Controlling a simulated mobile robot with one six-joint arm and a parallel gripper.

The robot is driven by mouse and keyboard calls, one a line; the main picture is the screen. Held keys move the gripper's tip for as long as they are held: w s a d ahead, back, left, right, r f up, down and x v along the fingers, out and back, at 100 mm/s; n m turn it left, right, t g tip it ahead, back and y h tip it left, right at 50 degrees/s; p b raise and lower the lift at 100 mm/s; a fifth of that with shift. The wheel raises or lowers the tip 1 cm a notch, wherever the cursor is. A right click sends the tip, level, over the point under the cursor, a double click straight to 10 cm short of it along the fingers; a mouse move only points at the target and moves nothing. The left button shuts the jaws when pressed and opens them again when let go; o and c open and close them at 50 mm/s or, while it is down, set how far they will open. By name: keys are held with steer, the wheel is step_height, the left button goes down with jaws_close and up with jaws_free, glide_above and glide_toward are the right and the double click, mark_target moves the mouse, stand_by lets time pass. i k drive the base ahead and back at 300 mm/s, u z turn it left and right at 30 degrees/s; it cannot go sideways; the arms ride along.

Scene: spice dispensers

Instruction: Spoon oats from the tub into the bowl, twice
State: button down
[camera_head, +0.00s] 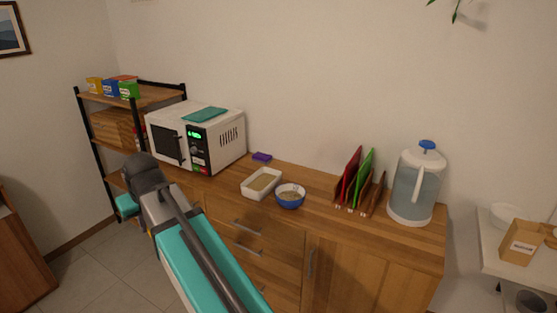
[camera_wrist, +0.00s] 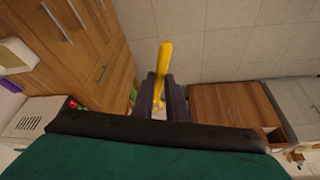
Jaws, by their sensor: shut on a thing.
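The tub (camera_head: 248,192) is a white rectangular container with tan oats in it, standing on the wooden cabinet top. The blue bowl (camera_head: 290,203) stands just to its right and also shows tan contents. In the wrist view my gripper (camera_wrist: 161,90) is shut on a yellow spoon (camera_wrist: 165,58), which sticks out past the dark fingers. Part of the spoon is hidden between the fingers, and I cannot tell whether it carries oats. In the head view my arm reaches out left of the tub and bowl; the spoon cannot be made out there.
A rack with red and green boards (camera_head: 362,175) and a water jug (camera_head: 416,185) stand to the right. A shelf (camera_head: 150,97) is at the left.

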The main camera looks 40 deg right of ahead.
mark_target(260, 183)
steer(key=z, duration=0.05)
steer(key=i, duration=1)
steer(key=u, duration=0.05)
